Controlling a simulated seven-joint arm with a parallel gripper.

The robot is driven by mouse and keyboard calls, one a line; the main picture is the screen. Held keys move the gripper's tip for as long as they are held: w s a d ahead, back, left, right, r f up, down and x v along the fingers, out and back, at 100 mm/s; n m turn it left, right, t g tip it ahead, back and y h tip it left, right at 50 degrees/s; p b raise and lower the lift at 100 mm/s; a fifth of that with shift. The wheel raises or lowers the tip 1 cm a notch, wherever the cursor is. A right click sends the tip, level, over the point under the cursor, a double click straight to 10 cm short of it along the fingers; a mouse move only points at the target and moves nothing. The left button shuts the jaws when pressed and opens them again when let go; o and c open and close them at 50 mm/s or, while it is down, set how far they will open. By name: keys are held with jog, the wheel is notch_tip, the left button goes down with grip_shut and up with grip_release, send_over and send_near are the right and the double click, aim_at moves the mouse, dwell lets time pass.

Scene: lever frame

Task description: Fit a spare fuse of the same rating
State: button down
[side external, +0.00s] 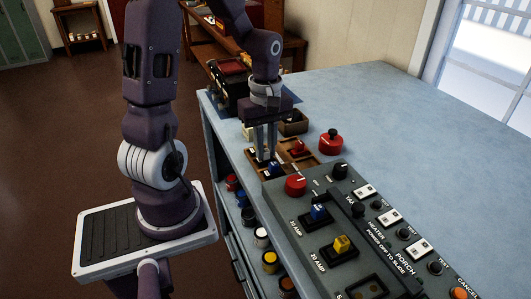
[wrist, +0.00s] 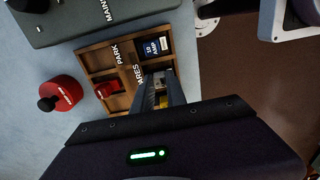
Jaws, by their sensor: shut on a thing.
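My gripper (side external: 265,153) is over the wooden tray (wrist: 97,58), with its fingers pointing down into the SPARES side. In the wrist view its fingers are shut on a yellow fuse (wrist: 161,101), mostly hidden between them. A blue fuse (wrist: 155,45) lies in a SPARES compartment beside the fingers; it also shows in the side view (side external: 275,169). A red fuse (wrist: 107,90) lies on the PARK side. On the grey panel (side external: 297,243), a blue fuse (side external: 318,212) and a yellow fuse (side external: 342,243) sit in holders. The lower holder (side external: 367,288) looks dark and empty, partly cut off.
A red knobbed block (side external: 331,143) stands on the bench right of the tray. The panel carries a red knob (side external: 296,185), a black knob (side external: 340,170) and several switches. A small open box (side external: 293,123) stands behind the tray. The bench top (side external: 385,120) at the right is clear.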

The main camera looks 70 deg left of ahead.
aim_at(266, 150)
notch_tip(266, 150, up, 8)
jog(key=w+d, duration=0.1)
jog(key=d, duration=0.8)
jog(key=w+d+r, duration=0.1)
jog(key=w+d, duration=0.1)
jog(key=d, duration=0.7)
jog(key=w+d+r, duration=0.1)
jog(key=w+d, duration=0.1)
jog(key=d, duration=0.7)
jog(key=shift+w+d+r, duration=0.1)
jog(key=shift+w, duration=0.15)
jog(key=s+d, duration=0.5)
jog(key=d, duration=0.5)
jog(key=shift+f, duration=2.8)
jog(key=shift+f, duration=0.15)
jog(key=shift+f, duration=0.35)
